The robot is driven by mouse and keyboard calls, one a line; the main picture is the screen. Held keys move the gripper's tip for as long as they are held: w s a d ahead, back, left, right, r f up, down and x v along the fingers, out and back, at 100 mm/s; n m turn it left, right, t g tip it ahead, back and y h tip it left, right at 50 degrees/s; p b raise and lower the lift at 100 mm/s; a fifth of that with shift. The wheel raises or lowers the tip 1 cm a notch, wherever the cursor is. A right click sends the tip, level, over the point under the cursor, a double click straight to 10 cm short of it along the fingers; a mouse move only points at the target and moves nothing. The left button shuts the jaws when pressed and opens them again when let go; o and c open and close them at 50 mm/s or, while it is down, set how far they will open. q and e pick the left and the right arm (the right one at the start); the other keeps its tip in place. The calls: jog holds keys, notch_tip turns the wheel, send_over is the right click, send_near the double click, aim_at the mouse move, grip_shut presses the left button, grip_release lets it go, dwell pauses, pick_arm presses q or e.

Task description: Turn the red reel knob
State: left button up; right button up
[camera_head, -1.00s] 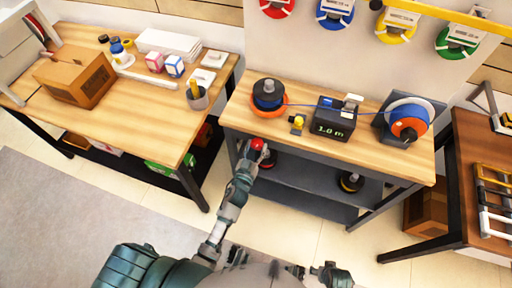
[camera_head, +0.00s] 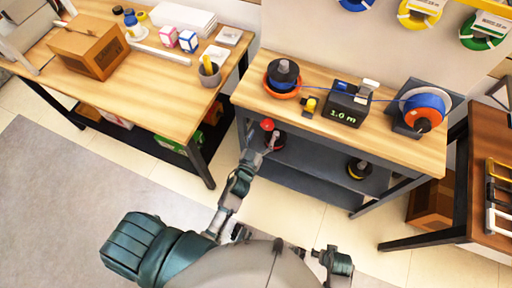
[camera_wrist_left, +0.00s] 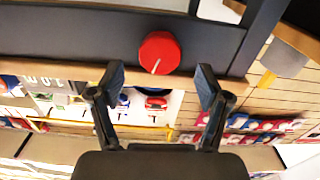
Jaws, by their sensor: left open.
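The red knob (camera_head: 267,124) is on the front edge of the middle workbench, below the left spool. In the left wrist view the round red knob (camera_wrist_left: 159,53) has a white line running to its lower edge. My left gripper (camera_head: 270,140) is just in front of the knob in the head view. In the wrist view its two fingers (camera_wrist_left: 158,85) stand wide apart with nothing between them, and the knob appears beyond the gap between their tips. An orange and black spool (camera_head: 283,78) stands above the knob on the bench.
A meter box (camera_head: 345,106) reading 1.0 m stands mid-bench, with a blue cable across it to the right reel (camera_head: 424,107). A side table at left holds a cardboard box (camera_head: 92,48) and a pen cup (camera_head: 209,75). The floor in front is clear.

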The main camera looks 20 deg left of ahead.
pick_arm(q)
jog(key=s, duration=0.7)
jog(key=shift+s, duration=0.2)
jog(key=shift+a, duration=0.1)
jog(key=s+a+f+g+p, duration=0.1)
jog(key=s+f+g+p, duration=0.2)
jog(key=f, duration=0.6)
jog(key=s+a+f+g, duration=0.1)
jog(key=s+f+g, duration=0.25)
jog(key=f, duration=0.55)
jog(key=s+a+f+m+g+p, duration=0.2)
jog(key=s+f+g, duration=0.8)
jog(key=s+f, duration=0.5)
jog(key=s+a, duration=0.1)
jog(key=s, duration=0.3)
jog(key=shift+m, duration=0.4)
pick_arm(e)
jog(key=s+f, duration=0.4)
jog(key=f, duration=0.9)
jog(key=shift+s+d+f, duration=0.2)
jog(key=shift+d+f, duration=0.05)
pick_arm(q)
jog(key=shift+a+f, duration=0.1)
pick_arm(e)
jog(key=shift+g, duration=0.3)
